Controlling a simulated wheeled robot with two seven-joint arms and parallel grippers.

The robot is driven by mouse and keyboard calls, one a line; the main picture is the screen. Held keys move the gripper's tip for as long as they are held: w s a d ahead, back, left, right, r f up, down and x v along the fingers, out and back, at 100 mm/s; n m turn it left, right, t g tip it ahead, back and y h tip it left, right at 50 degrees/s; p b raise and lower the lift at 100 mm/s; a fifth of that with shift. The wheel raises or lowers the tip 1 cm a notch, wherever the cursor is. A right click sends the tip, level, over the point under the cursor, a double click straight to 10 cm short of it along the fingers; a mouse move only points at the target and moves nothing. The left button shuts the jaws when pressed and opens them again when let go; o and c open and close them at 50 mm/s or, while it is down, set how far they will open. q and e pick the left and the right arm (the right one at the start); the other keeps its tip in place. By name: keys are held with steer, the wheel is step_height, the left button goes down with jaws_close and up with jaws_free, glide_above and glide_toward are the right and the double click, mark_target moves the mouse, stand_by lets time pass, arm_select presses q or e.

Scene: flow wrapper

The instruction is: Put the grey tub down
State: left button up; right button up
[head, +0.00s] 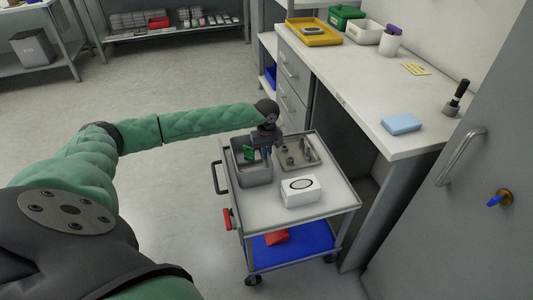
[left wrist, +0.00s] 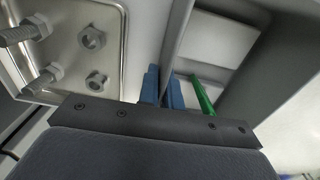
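The grey tub (head: 256,177) is at the left of the top of a small cart, upright, with a green item (head: 249,153) inside. From this angle I cannot tell whether its base touches the cart top. My left gripper (head: 267,150) reaches down at the tub's right wall. In the left wrist view, its blue fingers (left wrist: 164,90) are close together on both sides of the tub wall (left wrist: 178,40), and the green item (left wrist: 204,95) shows inside the tub. My right gripper is not in view.
The cart top (head: 258,207) also holds a metal tray (head: 312,163) with bolts and nuts, right of the tub, and a white box (head: 300,191) in front. Its lower blue shelf (head: 300,242) holds a red item (head: 277,236). A counter (head: 385,125) stands right of the cart.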

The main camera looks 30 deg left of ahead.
arm_select(q)
steer(key=o, duration=0.3)
steer(key=shift+r, duration=0.15)
step_height(320, 180, up, 12)
stand_by(0.5)
stand_by(0.4)
